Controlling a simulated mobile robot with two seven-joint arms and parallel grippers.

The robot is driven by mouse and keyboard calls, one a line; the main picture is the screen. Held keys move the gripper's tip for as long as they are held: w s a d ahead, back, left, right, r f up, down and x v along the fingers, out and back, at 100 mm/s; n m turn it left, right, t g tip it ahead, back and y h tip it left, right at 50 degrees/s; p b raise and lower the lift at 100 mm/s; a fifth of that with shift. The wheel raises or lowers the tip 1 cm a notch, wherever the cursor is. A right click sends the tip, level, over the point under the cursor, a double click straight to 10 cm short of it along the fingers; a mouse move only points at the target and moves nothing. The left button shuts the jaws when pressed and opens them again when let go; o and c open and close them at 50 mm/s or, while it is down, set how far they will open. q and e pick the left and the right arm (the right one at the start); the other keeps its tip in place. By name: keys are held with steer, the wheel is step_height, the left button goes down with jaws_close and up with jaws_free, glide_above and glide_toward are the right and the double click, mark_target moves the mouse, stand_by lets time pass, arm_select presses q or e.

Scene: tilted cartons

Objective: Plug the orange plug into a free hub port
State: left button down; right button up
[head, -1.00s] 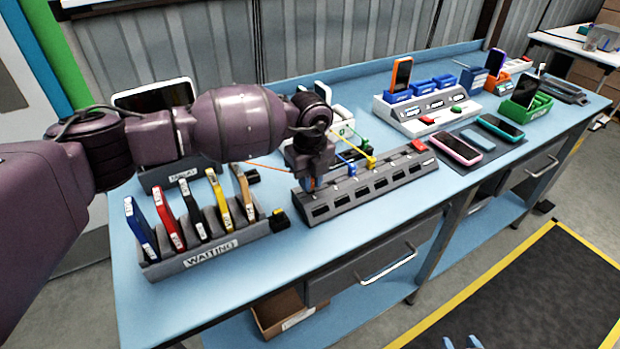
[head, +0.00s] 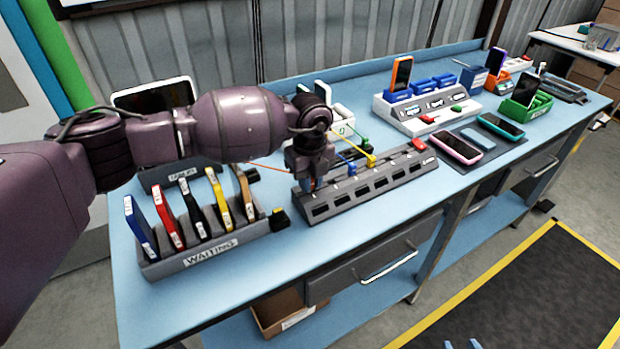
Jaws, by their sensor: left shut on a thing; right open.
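The grey hub (head: 375,188) lies on the blue bench, with a row of dark ports along its front. Yellow, blue and green cables run to plugs along its back edge. My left gripper (head: 309,184) points down at the hub's left end, shut on what looks like the orange plug. The plug is mostly hidden by the fingers; an orange cable (head: 270,168) runs left from there. I cannot tell whether the plug is seated in a port. My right gripper (head: 464,344) shows only its light-blue fingertips at the bottom edge, apart and empty, away from the bench.
A grey WAITING rack (head: 208,255) with several coloured phones stands left of the hub. A white charging station (head: 430,117) and a dark mat with a pink phone (head: 456,148) and a teal phone (head: 500,126) are to the right. The bench front before the hub is clear.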

arm_select(q)
steer(key=shift+f, duration=0.25)
arm_select(e)
steer(key=shift+w+a+r, duration=0.1)
steer(key=shift+w+a, duration=0.05)
steer(key=shift+w, duration=0.2)
arm_select(q)
steer(key=shift+f, duration=0.2)
arm_select(e)
steer(key=shift+a, duration=0.15)
arm_select(q)
steer(key=c, duration=1.3)
jaws_free()
steer(key=shift+o, duration=1.4)
steer(key=o, duration=0.4)
steer(key=shift+o, duration=0.2)
arm_select(e)
steer(key=shift+w, duration=0.1)
